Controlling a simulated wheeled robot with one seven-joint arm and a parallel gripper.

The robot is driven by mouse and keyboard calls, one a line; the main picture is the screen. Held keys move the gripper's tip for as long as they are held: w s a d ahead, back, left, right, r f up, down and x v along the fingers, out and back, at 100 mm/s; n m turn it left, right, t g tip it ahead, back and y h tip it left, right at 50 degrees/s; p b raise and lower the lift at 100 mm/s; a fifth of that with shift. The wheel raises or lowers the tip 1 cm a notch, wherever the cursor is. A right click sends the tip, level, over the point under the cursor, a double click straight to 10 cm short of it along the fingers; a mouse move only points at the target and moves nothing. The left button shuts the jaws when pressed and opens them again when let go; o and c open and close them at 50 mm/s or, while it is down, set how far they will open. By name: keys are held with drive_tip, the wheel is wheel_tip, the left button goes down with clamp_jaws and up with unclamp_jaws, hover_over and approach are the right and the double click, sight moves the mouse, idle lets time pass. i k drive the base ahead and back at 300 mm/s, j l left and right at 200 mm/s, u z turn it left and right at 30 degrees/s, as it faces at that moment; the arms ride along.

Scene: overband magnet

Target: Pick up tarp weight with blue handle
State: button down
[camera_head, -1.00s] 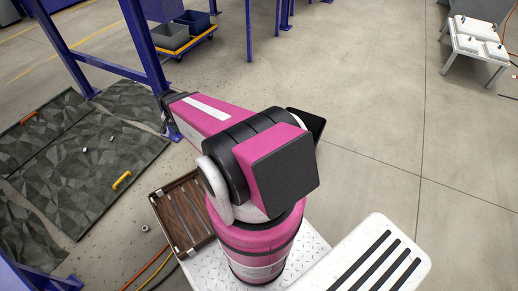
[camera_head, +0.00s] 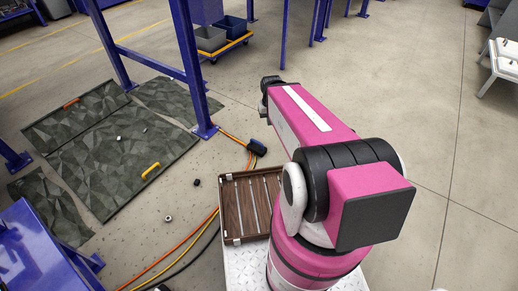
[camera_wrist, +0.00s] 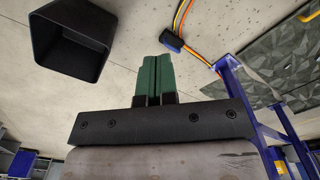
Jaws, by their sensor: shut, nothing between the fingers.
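No weight with a blue handle can be made out in either view. A yellow handle (camera_head: 150,172) lies at the right edge of the dark patterned tarp (camera_head: 120,165) on the floor. An orange-red handle (camera_head: 71,102) lies at the tarp's far left. The tarp also shows at the right of the wrist view (camera_wrist: 265,62). My gripper's green fingers (camera_wrist: 153,78) are together and empty in the wrist view, over bare floor. In the head view my arm points away, right of the tarp, and the fingers are hidden.
A dark blue box with cables (camera_head: 257,146) lies by the foot of a blue frame post (camera_head: 190,70). A brown slatted tray (camera_head: 232,205) sits beside my arm's base. Cables (camera_head: 180,245) cross the floor. Open concrete lies at the right.

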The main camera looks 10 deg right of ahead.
sight(255, 147)
drive_tip(key=k+j+u, duration=0.1)
drive_tip(key=k+j, duration=0.3)
drive_tip(key=k+j+u, duration=0.15)
drive_tip(key=k+j, duration=0.2)
drive_tip(key=j, duration=0.2)
